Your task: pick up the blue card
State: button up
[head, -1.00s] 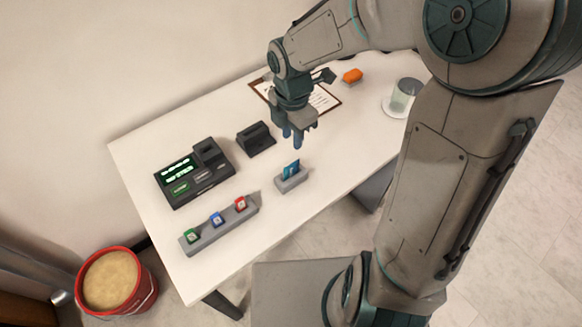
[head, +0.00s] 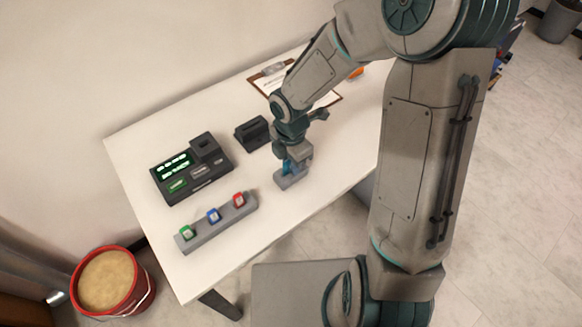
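The blue card (head: 290,167) stands upright in a small grey holder (head: 290,181) near the front edge of the white table. My gripper (head: 293,163) is lowered over the holder, with its fingers at the card's height. The fingers hide most of the card. I cannot tell whether they touch it or are closed on it.
A dark device with a green display (head: 189,169) stands to the left. A grey rack (head: 217,222) with green, blue and red cubes lies in front of it. A black block (head: 252,133) stands behind the holder. A clipboard (head: 271,82) lies at the back. A red bucket (head: 107,281) is on the floor.

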grip_shut()
jog(key=shift+r, duration=0.1)
jog(key=shift+r, duration=0.55)
jog(key=w+d+r+p, duration=0.3)
jog(key=d+r, duration=0.6)
jog(key=d, duration=0.2)
jog(key=shift+w+r, duration=0.4)
